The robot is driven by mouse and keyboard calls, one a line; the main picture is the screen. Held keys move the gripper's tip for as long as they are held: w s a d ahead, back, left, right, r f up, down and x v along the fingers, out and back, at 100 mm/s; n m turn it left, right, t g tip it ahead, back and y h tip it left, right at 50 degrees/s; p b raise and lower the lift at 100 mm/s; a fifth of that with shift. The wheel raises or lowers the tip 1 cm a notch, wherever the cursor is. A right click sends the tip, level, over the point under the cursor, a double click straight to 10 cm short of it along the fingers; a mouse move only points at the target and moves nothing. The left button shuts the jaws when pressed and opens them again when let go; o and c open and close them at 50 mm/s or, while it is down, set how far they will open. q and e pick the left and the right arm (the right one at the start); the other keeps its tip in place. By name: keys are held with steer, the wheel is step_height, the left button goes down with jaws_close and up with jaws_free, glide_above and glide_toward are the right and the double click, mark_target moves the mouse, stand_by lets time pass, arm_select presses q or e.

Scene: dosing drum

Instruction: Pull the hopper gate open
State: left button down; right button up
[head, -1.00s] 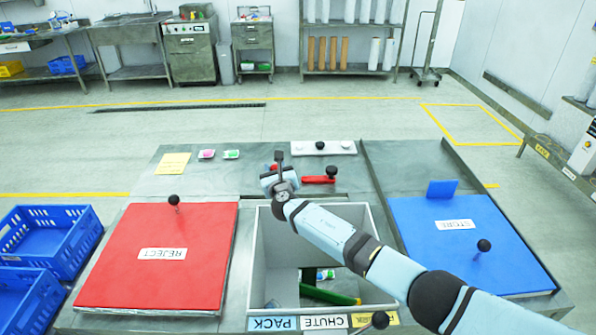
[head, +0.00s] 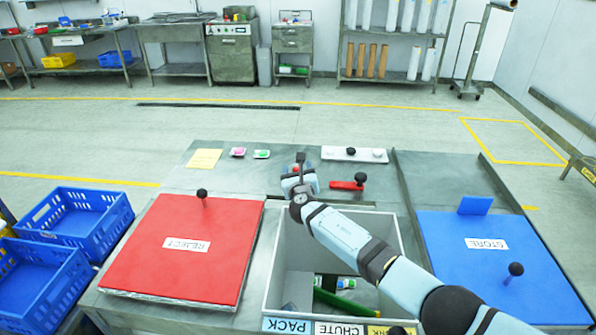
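A red handle bar with a black knob (head: 348,184) lies on the grey table at the back of the open box, and looks like the hopper gate's pull. My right gripper (head: 300,170) is just left of it, over the table by the box's back edge, with a gap between it and the bar. A small bit of red shows behind the gripper; what it belongs to is hidden. The fingers are seen from behind and are too small to tell open from shut. My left gripper is not in view.
The open grey box (head: 275,262) holds a green item and small packs. A red REJECT lid (head: 165,265) is at left, a blue STORE lid (head: 475,270) at right, both with black knobs. A white panel (head: 355,154) and yellow note (head: 204,158) lie behind. Blue crates (head: 75,222) stand far left.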

steer(key=shift+s+d, duration=0.1)
steer(key=shift+s, duration=0.2)
arm_select(q)
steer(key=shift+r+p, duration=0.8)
steer(key=shift+p, duration=0.2)
arm_select(e)
steer(key=s, duration=0.6)
steer(key=shift+s+d, duration=0.4)
steer(key=shift+d, duration=0.05)
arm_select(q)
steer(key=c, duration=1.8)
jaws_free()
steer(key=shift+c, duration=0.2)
